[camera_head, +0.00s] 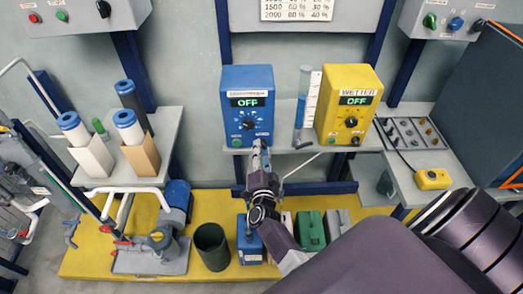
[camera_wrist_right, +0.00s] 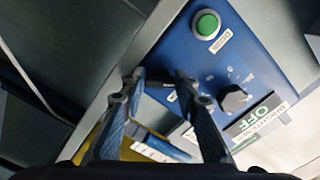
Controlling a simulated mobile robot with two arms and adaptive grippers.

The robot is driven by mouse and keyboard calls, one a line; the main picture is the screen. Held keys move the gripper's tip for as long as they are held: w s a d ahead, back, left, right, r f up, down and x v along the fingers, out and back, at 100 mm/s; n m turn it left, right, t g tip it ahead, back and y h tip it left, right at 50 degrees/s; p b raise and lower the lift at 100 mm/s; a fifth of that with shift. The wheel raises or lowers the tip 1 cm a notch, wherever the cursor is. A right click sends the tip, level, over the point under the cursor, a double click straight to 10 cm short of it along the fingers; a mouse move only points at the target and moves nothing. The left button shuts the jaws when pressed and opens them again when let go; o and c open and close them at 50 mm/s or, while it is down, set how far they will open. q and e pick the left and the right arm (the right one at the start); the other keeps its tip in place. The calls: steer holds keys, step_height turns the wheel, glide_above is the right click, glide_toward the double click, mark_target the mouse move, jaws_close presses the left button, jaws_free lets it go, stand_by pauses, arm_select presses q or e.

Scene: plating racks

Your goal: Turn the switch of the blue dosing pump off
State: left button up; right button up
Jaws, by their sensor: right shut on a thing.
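The blue dosing pump (camera_head: 247,82) stands on the wall shelf, and its display (camera_head: 248,102) reads OFF. Its black knob (camera_head: 250,124) and green button (camera_head: 237,140) are on its front; in the right wrist view I see the knob (camera_wrist_right: 232,98) and green button (camera_wrist_right: 207,25). My right gripper (camera_head: 262,146) is at the lower right of the pump's front, and its fingertips (camera_wrist_right: 158,80) are shut on the pump's switch there. The fingers mostly hide the switch, so its position is unclear. My left gripper is not in view.
A yellow pump (camera_head: 348,80) marked WETTER, also showing OFF, stands to the right, with a measuring cylinder (camera_head: 303,105) between the pumps. A yellow pendant (camera_head: 432,179) lies on the right shelf. Canisters stand below.

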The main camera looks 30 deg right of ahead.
steer(key=shift+f, duration=0.15)
steer(key=o, duration=1.1)
steer(key=shift+o, duration=0.2)
